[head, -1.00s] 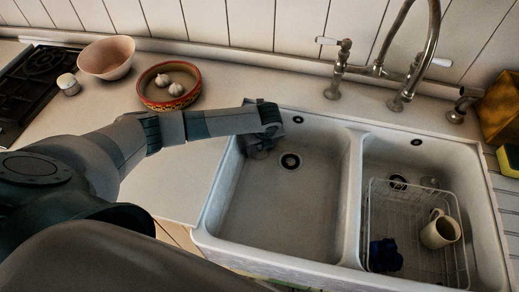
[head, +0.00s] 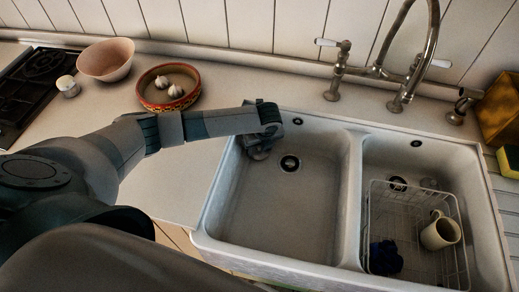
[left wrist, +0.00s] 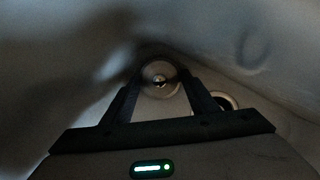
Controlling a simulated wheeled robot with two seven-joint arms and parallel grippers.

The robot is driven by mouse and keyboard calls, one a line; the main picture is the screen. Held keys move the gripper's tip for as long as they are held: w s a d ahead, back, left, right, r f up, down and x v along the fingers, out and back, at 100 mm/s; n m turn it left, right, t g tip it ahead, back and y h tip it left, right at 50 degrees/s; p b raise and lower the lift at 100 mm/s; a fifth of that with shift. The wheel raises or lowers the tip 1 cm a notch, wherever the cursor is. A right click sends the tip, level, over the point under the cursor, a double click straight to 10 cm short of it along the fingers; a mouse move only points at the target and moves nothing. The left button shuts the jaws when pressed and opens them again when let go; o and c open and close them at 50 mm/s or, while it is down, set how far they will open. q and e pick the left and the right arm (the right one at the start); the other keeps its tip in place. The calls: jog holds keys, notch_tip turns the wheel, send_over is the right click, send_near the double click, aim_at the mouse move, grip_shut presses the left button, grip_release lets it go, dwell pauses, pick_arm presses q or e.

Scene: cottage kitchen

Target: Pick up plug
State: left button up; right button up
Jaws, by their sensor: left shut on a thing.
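The plug (left wrist: 160,70) is a round, pale disc with a small shiny metal middle, seen in the left wrist view. My left gripper (left wrist: 160,78) has its two dark fingers closed in on the plug from both sides. In the head view my left gripper (head: 260,152) reaches down into the back left corner of the left basin (head: 270,205). The plug is hidden behind my gripper there. The drain hole (head: 290,162) of this basin is uncovered, to the right of the gripper. My right gripper is not in view.
The right basin holds a wire rack (head: 420,262) with a cream mug (head: 440,232) and a dark blue item (head: 385,257). A tap (head: 400,98) stands behind the sink. A patterned bowl (head: 150,103) with garlic and a pink bowl (head: 106,58) stand on the counter beyond my left arm.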

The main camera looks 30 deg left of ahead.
aim_at(260, 148)
pick_arm(q)
jog(key=shift+r, duration=0.45)
notch_tip(260, 148, up, 2)
jog(key=shift+w+r+b, duration=0.1)
jog(key=shift+r+b, duration=0.15)
jog(key=shift+b, duration=0.3)
jog(key=s+d+r+b, duration=0.2)
jog(key=d+r, duration=0.5)
jog(key=d, duration=0.4)
jog(key=shift+s, duration=0.75)
jog(key=shift+d, duration=0.1)
notch_tip(260, 148, up, 14)
jog(key=p, duration=1.5)
